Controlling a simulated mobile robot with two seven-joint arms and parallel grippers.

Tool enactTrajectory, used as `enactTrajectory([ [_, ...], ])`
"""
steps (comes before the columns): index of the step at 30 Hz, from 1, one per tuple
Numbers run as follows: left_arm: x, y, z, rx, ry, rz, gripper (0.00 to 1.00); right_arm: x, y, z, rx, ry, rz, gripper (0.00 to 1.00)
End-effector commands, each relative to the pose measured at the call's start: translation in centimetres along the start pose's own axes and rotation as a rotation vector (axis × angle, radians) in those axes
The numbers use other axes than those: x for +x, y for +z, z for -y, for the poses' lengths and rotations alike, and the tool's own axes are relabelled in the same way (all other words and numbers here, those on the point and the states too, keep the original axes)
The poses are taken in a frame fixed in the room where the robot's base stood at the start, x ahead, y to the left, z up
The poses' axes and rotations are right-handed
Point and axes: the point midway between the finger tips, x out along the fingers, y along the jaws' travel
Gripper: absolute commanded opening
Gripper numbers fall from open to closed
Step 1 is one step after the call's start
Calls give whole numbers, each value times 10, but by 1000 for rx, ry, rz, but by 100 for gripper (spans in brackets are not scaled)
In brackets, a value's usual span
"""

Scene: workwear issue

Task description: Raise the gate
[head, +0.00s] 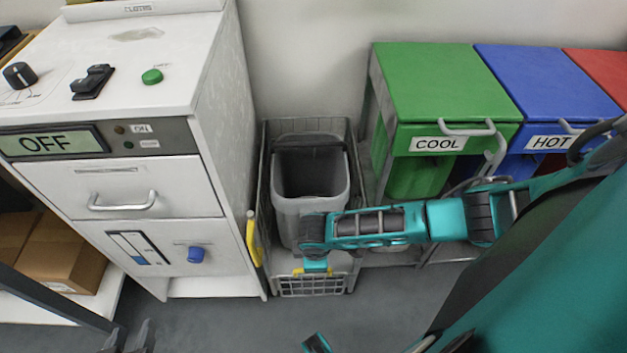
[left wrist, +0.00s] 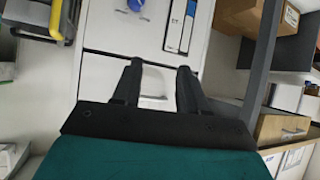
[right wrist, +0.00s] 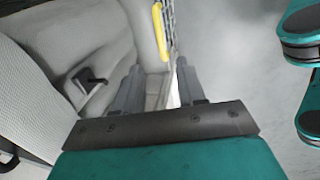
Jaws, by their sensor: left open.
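A wire-mesh cart (head: 262,190) stands beside the white machine and holds a grey bin (head: 325,195). A low mesh panel (head: 312,286) with yellow bits at its top edge is at the cart's front; it looks like the gate, though I cannot be sure. My right gripper (right wrist: 158,80) points down over the cart's front. Its fingers are apart, and mesh and a yellow bar (right wrist: 159,30) show beyond them. In the head view its jaws are mostly hidden. My left gripper (head: 130,340) is open and empty, low in front of the machine; its fingers show in the left wrist view (left wrist: 160,75).
The white machine (head: 120,190) has an OFF display, drawer and blue knob (head: 196,254). A yellow bar (head: 253,238) runs along the cart's left side. Green (head: 440,85), blue (head: 545,85) and red bins stand at right. Grey floor (head: 220,325) is clear in front.

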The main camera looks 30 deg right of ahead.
Motion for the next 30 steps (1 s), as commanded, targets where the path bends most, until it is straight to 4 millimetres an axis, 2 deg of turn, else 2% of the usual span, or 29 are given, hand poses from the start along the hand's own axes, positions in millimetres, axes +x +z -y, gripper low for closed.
enactTrajectory([
  [5,7,13,-1,-2,2,1,43,26,1,1,-1,0,5,40],
  [14,27,50,-3,-13,5,17,43,91,0,1,0,0,2,40],
  [18,32,57,-7,-23,14,29,43,112,-1,0,0,2,1,40],
  [24,34,47,-10,-24,24,9,43,125,-1,0,-1,0,-1,40],
  [30,34,41,-11,-22,26,-2,43,126,-1,0,-1,1,-1,40],
])
